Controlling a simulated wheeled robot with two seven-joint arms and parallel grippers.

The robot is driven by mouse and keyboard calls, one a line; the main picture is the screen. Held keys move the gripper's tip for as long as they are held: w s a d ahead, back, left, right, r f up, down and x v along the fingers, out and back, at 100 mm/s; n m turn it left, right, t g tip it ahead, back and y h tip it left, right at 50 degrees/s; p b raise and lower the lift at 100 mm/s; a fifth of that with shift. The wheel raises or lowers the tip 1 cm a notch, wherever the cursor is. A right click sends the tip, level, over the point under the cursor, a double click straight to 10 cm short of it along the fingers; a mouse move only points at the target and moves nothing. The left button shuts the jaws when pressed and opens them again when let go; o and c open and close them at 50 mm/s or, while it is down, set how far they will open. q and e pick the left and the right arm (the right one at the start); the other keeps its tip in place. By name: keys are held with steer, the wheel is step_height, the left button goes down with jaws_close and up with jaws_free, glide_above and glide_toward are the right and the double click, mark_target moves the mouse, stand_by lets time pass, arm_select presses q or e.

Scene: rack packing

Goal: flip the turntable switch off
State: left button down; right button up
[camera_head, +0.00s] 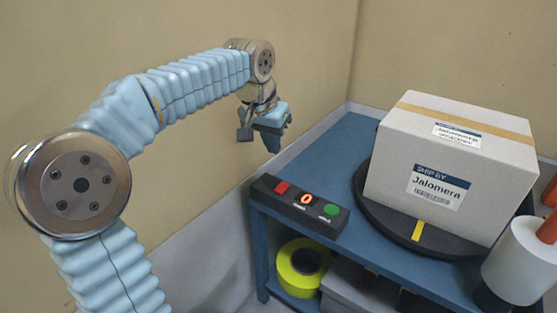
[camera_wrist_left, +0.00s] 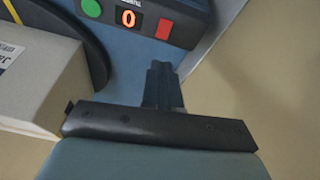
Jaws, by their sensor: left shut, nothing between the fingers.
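The black control box (camera_head: 298,221) sits at the near left corner of the blue table. It carries a red button (camera_head: 282,188), a lit orange "0" (camera_head: 306,199) and a green button (camera_head: 330,209). The box also shows in the left wrist view, with its red button (camera_wrist_left: 163,28) and green button (camera_wrist_left: 91,8). The black round turntable (camera_head: 398,228) bears a large carton (camera_head: 418,160). My left gripper (camera_head: 272,143) is shut and empty, pointing down, above and behind the control box and apart from it. Its closed fingers (camera_wrist_left: 162,75) show in the wrist view. My right gripper is out of view.
The blue table (camera_head: 335,150) has bare room behind the control box. The wall stands close behind and left. A yellow roll (camera_head: 302,268) lies on the lower shelf. A white roll with orange handles (camera_head: 523,262) is at the right edge.

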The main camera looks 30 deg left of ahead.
arm_select(q)
steer(key=w+n, duration=0.1)
steer(key=n, duration=0.4)
steer(key=w+n+g+b, duration=0.1)
steer(key=n, duration=0.5)
steer(key=w+n+g, duration=0.1)
steer(key=n, duration=0.4)
steer(key=shift+w+r+n, duration=0.3)
steer(key=shift+w, duration=0.05)
steer(key=b, duration=0.3)
glide_toward(285, 185)
steer(key=f, duration=0.5)
steer(key=shift+w+d+f, duration=0.15)
steer(key=shift+w+f, duration=0.05)
steer(key=shift+w, duration=0.2)
steer(key=shift+w+f, duration=0.1)
steer(key=shift+f, duration=0.6)
